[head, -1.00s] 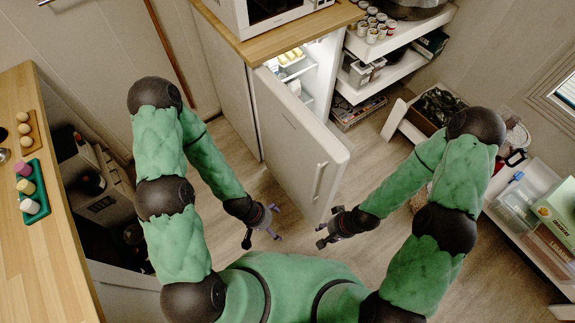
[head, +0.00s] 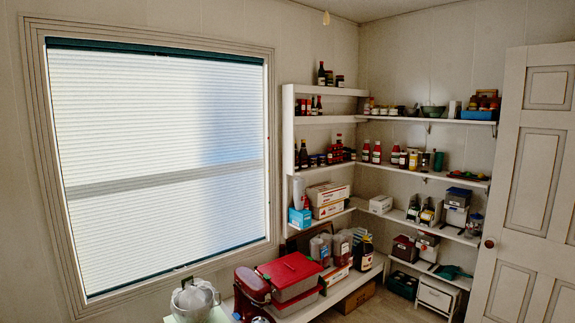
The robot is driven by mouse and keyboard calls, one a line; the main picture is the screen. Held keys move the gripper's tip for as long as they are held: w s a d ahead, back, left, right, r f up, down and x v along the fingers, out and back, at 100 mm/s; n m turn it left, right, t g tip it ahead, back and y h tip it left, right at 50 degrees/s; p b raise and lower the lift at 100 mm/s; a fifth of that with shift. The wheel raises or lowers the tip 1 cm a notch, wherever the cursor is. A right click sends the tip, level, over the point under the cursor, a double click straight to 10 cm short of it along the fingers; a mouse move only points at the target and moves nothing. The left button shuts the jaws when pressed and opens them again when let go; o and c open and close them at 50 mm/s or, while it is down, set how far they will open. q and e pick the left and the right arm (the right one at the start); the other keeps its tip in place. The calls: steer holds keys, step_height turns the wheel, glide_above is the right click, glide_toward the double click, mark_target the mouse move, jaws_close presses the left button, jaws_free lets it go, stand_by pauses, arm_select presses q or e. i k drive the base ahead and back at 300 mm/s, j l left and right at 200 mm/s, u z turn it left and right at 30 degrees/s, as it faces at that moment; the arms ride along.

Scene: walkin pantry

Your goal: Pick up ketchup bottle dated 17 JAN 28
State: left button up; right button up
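Red bottles with pale labels, which look like ketchup bottles (head: 377,153), stand upright on the middle corner shelf (head: 425,175) in the head view. Another similar red bottle (head: 366,150) stands just left of them. More dark red bottles (head: 339,150) stand on the left wing of that shelf. All are far off and small, and no date can be read on any of them. Neither of my grippers is in view now.
A large window (head: 165,160) with a blind fills the left wall. A white door (head: 530,200) stands at the right. A little floor shows before the shelves.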

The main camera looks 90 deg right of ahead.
mark_target(376, 153)
steer(key=z, duration=3.5)
steer(key=i+z, duration=0.3)
steer(key=i, duration=1.95)
steer(key=i+u, duration=0.1)
steer(key=i, duration=0.55)
steer(key=i+l+u, duration=0.15)
steer(key=i, duration=0.55)
steer(key=i+l+u, duration=0.1)
steer(key=i, duration=0.55)
steer(key=l, duration=0.1)
